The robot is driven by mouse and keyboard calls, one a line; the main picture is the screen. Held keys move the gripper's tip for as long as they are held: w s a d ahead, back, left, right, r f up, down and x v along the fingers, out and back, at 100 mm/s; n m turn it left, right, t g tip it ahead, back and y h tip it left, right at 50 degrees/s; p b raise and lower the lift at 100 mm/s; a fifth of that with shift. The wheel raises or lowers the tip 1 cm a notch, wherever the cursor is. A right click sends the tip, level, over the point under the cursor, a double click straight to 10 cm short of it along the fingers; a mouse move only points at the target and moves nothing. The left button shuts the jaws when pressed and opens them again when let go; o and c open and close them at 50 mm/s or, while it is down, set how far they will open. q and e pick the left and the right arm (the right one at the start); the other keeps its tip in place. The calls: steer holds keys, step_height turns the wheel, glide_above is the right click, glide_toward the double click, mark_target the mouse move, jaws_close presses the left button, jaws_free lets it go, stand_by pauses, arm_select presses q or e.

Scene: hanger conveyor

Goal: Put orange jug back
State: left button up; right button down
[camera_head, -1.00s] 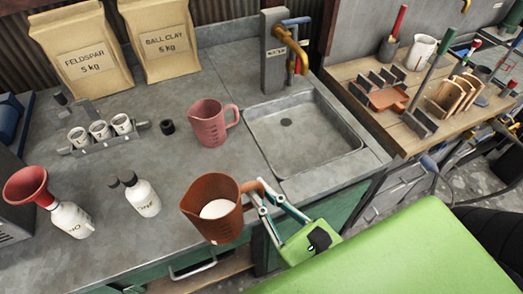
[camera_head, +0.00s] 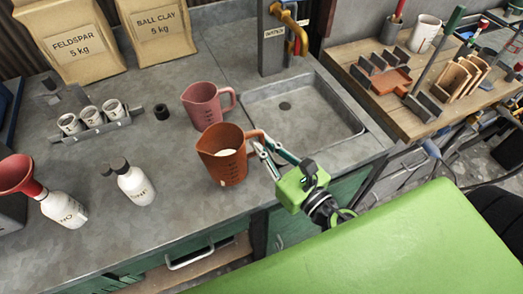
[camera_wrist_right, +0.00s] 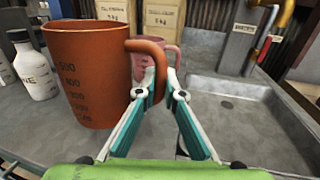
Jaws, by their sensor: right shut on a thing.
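The orange-brown jug (camera_head: 224,168) is upright over the front part of the counter, left of the sink, with pale contents showing inside. My right gripper (camera_head: 258,143) is shut on its handle from the right. The jug (camera_wrist_right: 88,75) also fills the left of the right wrist view, with its handle between the fingertips (camera_wrist_right: 160,72). I cannot tell for sure whether its base touches the counter. A pink jug (camera_head: 203,107) stands just behind it. My left gripper is not in view.
A metal sink (camera_head: 322,140) lies to the right, with a tap (camera_head: 290,22) behind it. White bottles (camera_head: 134,186) and a red funnel (camera_head: 18,172) stand to the left. A rack of small cups (camera_head: 92,122) and two bags (camera_head: 155,28) are behind. Counter between bottles and jug is clear.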

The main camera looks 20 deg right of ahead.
steer(key=f, duration=0.1)
steer(key=w+f+b, duration=0.1)
steer(key=f, duration=0.1)
steer(key=w+f+b, duration=0.1)
steer(key=shift+d+f, duration=0.4)
steer(key=shift+f+b, duration=0.35)
steer(key=shift+b, duration=0.15)
steer(key=shift+f, duration=0.15)
steer(key=c, duration=2.1)
jaws_free()
steer(key=shift+c, duration=0.2)
